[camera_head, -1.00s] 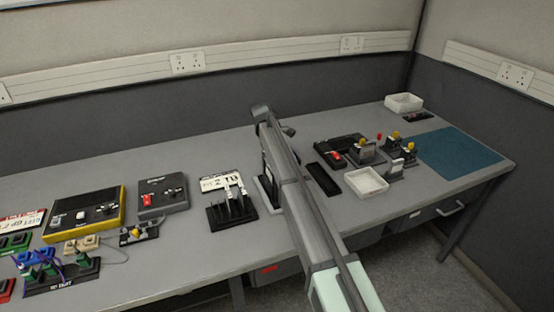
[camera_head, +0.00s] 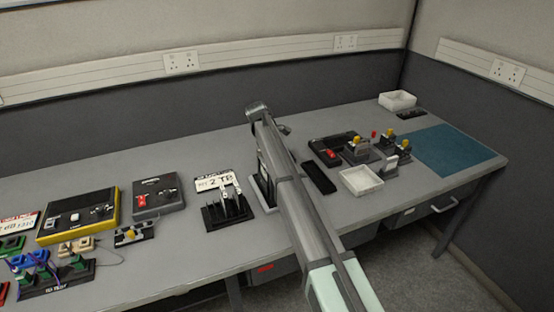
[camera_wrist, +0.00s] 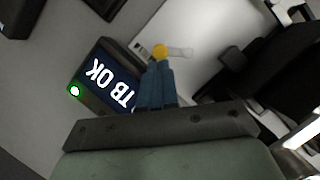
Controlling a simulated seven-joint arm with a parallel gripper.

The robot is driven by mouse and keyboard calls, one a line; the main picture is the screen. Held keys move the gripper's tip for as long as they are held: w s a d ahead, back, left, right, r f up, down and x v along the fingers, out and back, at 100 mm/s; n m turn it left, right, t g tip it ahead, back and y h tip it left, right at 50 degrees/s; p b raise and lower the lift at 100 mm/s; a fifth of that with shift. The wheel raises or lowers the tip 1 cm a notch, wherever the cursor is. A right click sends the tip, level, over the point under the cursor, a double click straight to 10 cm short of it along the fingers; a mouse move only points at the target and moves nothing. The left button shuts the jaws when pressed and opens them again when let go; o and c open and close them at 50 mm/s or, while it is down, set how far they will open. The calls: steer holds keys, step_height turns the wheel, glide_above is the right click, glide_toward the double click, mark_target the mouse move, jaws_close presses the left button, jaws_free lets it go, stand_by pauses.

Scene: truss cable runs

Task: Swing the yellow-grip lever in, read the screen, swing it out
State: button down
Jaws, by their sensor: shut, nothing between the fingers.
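The yellow grip (camera_wrist: 160,51) shows in the wrist view just beyond my fingertips, with a pale lever arm (camera_wrist: 181,52) running right from it. My gripper (camera_wrist: 157,66) has its blue fingers shut together, with nothing between them. The fingertips overlap the grip's lower edge in the picture; I cannot tell whether they touch it. The dark-framed screen (camera_wrist: 108,80) to the left is lit and reads "TB OK", tilted in the view. A green-ringed light (camera_wrist: 75,91) glows at its corner. In the head view my arm hides most of this device and the lever.
A black rack with upright pieces (camera_head: 227,214) stands left of my arm. A black flat tray (camera_head: 318,179) and a white open box (camera_head: 361,181) stand to the right, near several yellow-knobbed units. A blue mat (camera_head: 455,150) lies clear at the far right.

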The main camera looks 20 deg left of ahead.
steer(key=shift+w+d, duration=0.2)
steer(key=shift+d, duration=0.15)
steer(key=shift+w+d, duration=0.25)
steer(key=shift+d, duration=0.5)
steer(key=shift+s+d, duration=0.1)
steer(key=shift+d, duration=0.7)
steer(key=shift+s+a, duration=0.1)
steer(key=shift+a, duration=0.05)
stand_by(0.8)
